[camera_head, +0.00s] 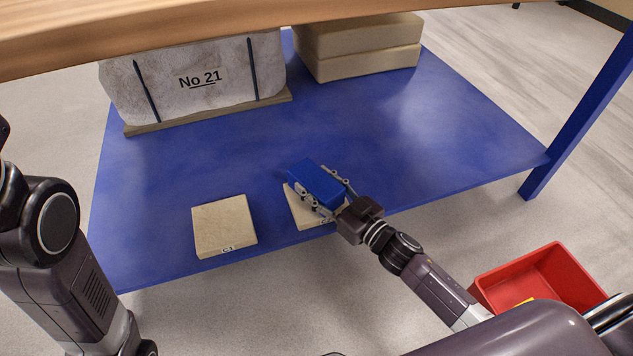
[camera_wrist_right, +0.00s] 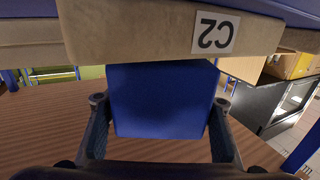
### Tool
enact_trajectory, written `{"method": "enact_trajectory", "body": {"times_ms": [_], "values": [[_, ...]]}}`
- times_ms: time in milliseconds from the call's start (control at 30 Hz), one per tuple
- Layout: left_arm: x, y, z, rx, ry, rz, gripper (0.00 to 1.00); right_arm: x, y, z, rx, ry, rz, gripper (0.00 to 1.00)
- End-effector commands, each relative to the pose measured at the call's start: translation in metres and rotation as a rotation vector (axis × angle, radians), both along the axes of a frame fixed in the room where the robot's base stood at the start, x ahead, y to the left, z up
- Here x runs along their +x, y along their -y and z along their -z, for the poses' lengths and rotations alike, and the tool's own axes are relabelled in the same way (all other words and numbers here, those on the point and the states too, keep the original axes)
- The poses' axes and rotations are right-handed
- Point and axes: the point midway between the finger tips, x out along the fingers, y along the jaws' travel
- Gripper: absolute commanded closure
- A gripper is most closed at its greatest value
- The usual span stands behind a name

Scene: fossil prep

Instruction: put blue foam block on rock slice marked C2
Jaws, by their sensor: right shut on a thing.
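The blue foam block (camera_head: 314,180) is between the fingers of my right gripper (camera_head: 324,190), which is shut on it. It is over the beige rock slice marked C2 (camera_head: 300,213), covering much of that slice in the head view. In the right wrist view the block (camera_wrist_right: 160,100) fills the space between the fingers (camera_wrist_right: 160,125). The C2 slice (camera_wrist_right: 130,35) is right by the block's edge there, its label upside down. I cannot tell whether block and slice touch. The rock slice marked C1 (camera_head: 224,224) lies bare to the left. My left gripper is out of view.
The slices lie near the front edge of a blue shelf (camera_head: 420,130). A white wrapped block marked No 21 (camera_head: 200,85) and stacked beige slabs (camera_head: 360,48) stand at the back. A wooden tabletop (camera_head: 200,25) runs above. A red bin (camera_head: 550,280) sits at lower right.

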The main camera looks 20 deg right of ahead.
Motion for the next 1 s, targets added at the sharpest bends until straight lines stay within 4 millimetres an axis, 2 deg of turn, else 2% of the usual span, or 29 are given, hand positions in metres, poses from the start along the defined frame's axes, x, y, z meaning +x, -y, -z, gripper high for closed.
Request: {"method": "enact_trajectory", "body": {"times_ms": [233,267,433,767,867,1000], "values": [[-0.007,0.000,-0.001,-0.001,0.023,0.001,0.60,0.000,0.000,0.006,0.000,0.001,0.000,0.72],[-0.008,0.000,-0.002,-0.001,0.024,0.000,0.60,0.000,0.000,0.005,0.000,0.001,0.000,0.47],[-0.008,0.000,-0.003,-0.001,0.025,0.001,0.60,0.000,0.000,0.005,0.000,0.000,0.001,0.30],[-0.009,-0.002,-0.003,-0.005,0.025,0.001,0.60,-0.003,0.001,0.005,0.000,-0.001,0.001,0.30],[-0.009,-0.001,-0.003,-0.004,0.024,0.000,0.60,-0.012,0.006,0.006,0.001,-0.004,0.002,0.30],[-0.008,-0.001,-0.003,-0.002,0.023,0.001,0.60,-0.034,0.016,0.007,-0.001,-0.004,0.001,0.30]]}}
